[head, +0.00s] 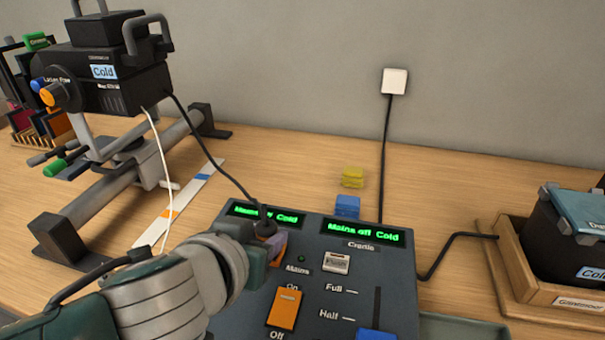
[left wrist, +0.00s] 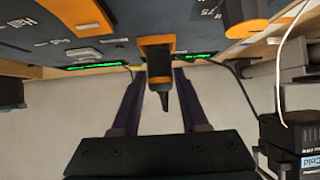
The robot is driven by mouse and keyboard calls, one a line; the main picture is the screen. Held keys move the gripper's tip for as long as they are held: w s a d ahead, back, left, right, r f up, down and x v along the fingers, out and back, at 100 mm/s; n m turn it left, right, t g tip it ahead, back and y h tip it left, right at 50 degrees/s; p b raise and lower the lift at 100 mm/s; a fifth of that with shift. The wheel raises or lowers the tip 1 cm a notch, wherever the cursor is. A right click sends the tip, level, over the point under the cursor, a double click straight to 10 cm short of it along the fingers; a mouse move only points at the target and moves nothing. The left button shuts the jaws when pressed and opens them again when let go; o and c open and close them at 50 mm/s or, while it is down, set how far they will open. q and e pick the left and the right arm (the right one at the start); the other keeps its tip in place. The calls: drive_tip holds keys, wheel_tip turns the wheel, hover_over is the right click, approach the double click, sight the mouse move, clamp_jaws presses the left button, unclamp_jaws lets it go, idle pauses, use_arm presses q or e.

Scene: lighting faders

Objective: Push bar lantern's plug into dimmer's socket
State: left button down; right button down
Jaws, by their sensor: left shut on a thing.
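The bar lantern (head: 118,85) is a black box labelled "Cold" on a grey bar at the left. The plug is over the upper left part of the dimmer (head: 240,310), a dark panel with green displays. My right gripper is not in view.
The dimmer has an orange On/Off rocker (head: 285,309) and a blue fader knob (head: 376,335). Yellow (head: 352,177) and blue (head: 347,206) blocks stand behind it. A wooden tray (head: 515,270) holds a dark box at right. A white wall outlet (head: 395,82) feeds a cable.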

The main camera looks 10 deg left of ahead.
use_arm(q)
drive_tip(key=shift+s+a+f, duration=0.1)
drive_tip(key=shift+f, duration=0.25)
drive_tip(key=c, duration=0.8)
unclamp_jaws()
drive_tip(key=o, duration=0.5)
drive_tip(key=shift+r, duration=0.15)
drive_tip(key=shift+c, duration=0.2)
drive_tip(key=shift+r, duration=0.1)
